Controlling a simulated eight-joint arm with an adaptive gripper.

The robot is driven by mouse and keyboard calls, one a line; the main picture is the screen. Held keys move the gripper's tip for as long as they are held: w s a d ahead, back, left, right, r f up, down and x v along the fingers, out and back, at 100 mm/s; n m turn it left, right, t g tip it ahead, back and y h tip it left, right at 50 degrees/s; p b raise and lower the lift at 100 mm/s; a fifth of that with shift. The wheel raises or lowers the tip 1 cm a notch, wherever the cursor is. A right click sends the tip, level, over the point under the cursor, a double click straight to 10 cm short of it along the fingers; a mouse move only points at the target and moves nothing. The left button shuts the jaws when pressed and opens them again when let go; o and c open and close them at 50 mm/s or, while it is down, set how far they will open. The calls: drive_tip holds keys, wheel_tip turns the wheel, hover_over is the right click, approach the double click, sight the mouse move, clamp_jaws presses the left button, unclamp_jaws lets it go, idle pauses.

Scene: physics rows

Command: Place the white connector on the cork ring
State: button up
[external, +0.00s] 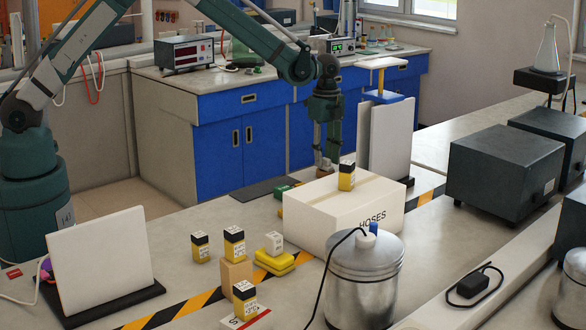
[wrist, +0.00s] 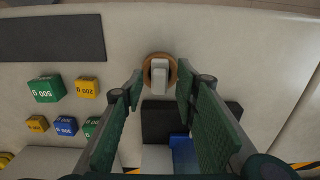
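The white connector (wrist: 159,72) is a small pale block. In the wrist view it lies over the brown cork ring (wrist: 146,66), well inside its outline, and looks to rest on it. My gripper (wrist: 160,84) is open, with green-padded fingers left and right of the connector and a visible gap on each side. In the external view my gripper (external: 326,158) points down behind the white box. A brown bit of the cork ring (external: 325,171) shows under its fingertips. The connector cannot be made out there.
A white box marked HOSES (external: 350,213) with a yellow-black block on top stands in front of my gripper. Upright white panels (external: 385,140) stand close at right. Coloured weight blocks (wrist: 46,88) and a dark mat (wrist: 52,38) lie to the left in the wrist view.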

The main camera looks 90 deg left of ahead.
sight(325, 158)
wheel_tip(325, 158, up, 11)
drive_tip(key=shift+r+p, duration=0.15)
drive_tip(key=shift+p, duration=0.25)
idle(0.7)
drive_tip(key=s+d+r+n+t, duration=0.3)
drive_tip(key=s+d+r+n, duration=0.1)
drive_tip(key=s+d+r, duration=1.7)
drive_tip(key=s+d+n+t, duration=0.1)
drive_tip(key=s+d, duration=0.3)
drive_tip(key=s, duration=0.5)
drive_tip(key=s+d+f+n+t, duration=0.1)
drive_tip(key=s+d+n, duration=0.1)
drive_tip(key=s, duration=0.7)
drive_tip(key=s+d+f+n+t, duration=0.1)
drive_tip(key=s+d+n+t, duration=0.1)
drive_tip(key=s+d, duration=0.3)
drive_tip(key=s, duration=0.4)
drive_tip(key=shift+s+d, duration=0.3)
drive_tip(key=shift+s, duration=0.1)
